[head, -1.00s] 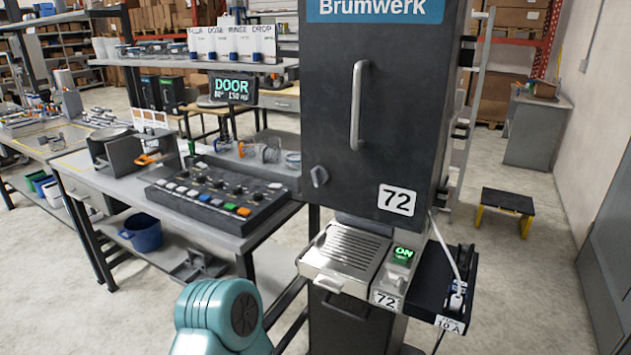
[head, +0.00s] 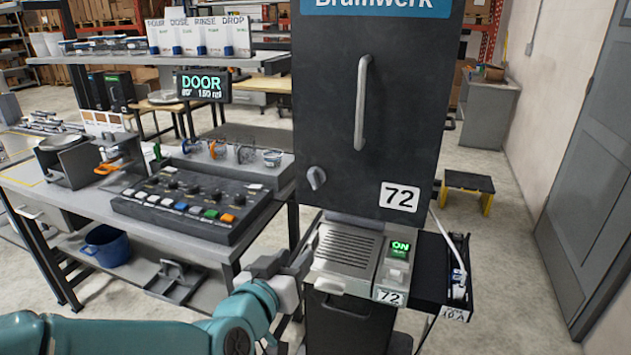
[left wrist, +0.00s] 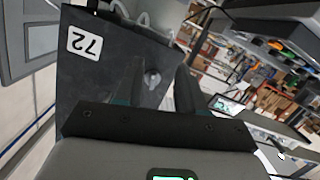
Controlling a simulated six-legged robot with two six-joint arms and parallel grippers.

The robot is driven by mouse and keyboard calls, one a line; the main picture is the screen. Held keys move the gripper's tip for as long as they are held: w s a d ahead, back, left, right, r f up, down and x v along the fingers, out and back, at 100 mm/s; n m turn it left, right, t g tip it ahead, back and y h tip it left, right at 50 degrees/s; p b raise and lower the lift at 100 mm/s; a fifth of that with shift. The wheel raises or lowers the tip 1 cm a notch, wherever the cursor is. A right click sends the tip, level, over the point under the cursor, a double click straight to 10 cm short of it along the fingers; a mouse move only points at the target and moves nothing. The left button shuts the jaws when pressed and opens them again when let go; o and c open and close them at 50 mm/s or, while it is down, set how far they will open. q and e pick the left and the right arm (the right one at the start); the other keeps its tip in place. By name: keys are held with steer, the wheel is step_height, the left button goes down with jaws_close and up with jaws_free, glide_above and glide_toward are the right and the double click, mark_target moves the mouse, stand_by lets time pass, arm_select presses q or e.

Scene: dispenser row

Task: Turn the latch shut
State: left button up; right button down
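The latch (head: 316,178) is a small grey turn-knob low on the left of the dark door (head: 350,120) of the machine labelled 72. The door looks closed. The latch also shows in the left wrist view (left wrist: 152,78), in line with the space between my fingers. My left gripper (head: 298,264) is below and slightly left of the latch in the head view, beside the drip tray. In the left wrist view its two dark fingers (left wrist: 160,75) stand apart with nothing held. I see no contact with the latch. My right gripper is not in view.
A ribbed metal drip tray (head: 347,246) and a lit ON switch (head: 400,249) sit below the door. A bench at left carries a button panel (head: 193,202) and several small cups. A vertical handle (head: 361,102) sticks out from the door. A display (head: 201,85) reads DOOR.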

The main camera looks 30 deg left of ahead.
arm_select(q)
step_height(320, 180, up, 7)
steer(key=s+a+t+y, duration=0.1)
steer(key=s+a+t, duration=0.1)
steer(key=s, duration=0.1)
steer(key=p, duration=0.7)
glide_toward(312, 181)
steer(key=shift+n, duration=0.4)
steer(key=p+x, duration=0.2)
steer(key=x, duration=0.6)
steer(key=shift+w+p, duration=0.1)
steer(key=shift+p, duration=0.2)
steer(key=shift+w+f, duration=0.1)
steer(key=shift+w, duration=0.1)
steer(key=shift+s, duration=0.1)
jaws_close()
